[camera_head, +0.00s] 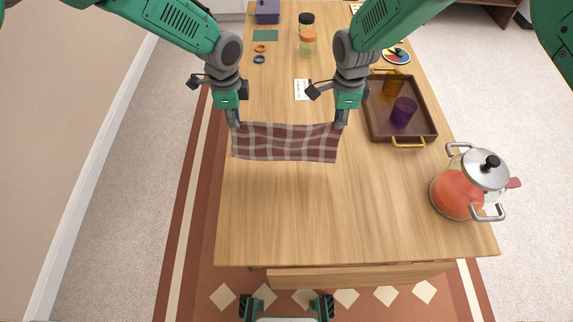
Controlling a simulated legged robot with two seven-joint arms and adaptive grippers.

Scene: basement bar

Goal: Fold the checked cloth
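The checked cloth (286,144) is dark red with pale stripes. It hangs stretched between my two grippers in the camera head view, its upper edge sagging slightly. My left gripper (233,122) is shut on the cloth's upper left corner. My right gripper (341,122) is shut on its upper right corner. The cloth is over the middle of the wooden table (300,215); whether its lower edge touches the table I cannot tell.
A brown tray (373,118) with a purple cup (403,111) and an amber cup (393,84) stands to the right. A lidded pot (460,192) stands near the right edge. Jars (307,42) are farther back. The near table area is clear.

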